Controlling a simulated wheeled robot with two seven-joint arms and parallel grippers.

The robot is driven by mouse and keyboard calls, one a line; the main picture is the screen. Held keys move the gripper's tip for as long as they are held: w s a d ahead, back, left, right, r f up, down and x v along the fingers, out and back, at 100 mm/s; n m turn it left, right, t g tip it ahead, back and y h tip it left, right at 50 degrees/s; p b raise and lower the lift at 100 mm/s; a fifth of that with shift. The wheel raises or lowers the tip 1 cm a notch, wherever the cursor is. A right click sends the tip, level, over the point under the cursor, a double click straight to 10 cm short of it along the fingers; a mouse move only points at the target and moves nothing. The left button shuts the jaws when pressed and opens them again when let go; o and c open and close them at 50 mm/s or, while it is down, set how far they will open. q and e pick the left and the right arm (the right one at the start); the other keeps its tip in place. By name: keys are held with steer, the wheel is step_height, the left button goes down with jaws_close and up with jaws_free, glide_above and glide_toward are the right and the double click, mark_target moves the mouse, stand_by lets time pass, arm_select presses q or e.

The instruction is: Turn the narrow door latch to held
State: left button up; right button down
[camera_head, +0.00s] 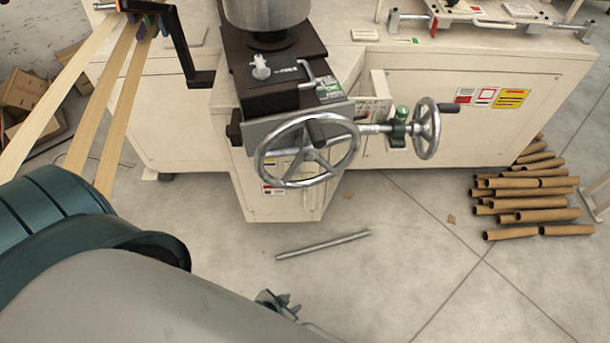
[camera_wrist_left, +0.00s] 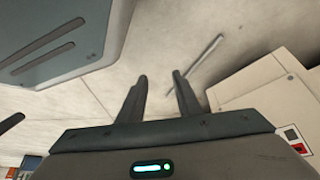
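The narrow cabinet front (camera_head: 292,207) stands below the large handwheel in the head view, with small labels on its face. The handwheel covers part of it, and I cannot make out a latch there. My left gripper (camera_head: 282,304) is low in the head view, over the floor in front of the cabinet and apart from it. In the left wrist view its two fingers (camera_wrist_left: 160,78) are spread with nothing between them. Pale cabinet boxes (camera_wrist_left: 265,95) show to their right. My right gripper is in neither view.
The spoked handwheel (camera_head: 348,165) juts out in front of the cabinet, with a smaller wheel (camera_head: 427,128) to its right. A metal rod (camera_head: 322,244) lies on the floor, also seen in the left wrist view (camera_wrist_left: 195,52). Cardboard tubes (camera_head: 525,205) are piled at right.

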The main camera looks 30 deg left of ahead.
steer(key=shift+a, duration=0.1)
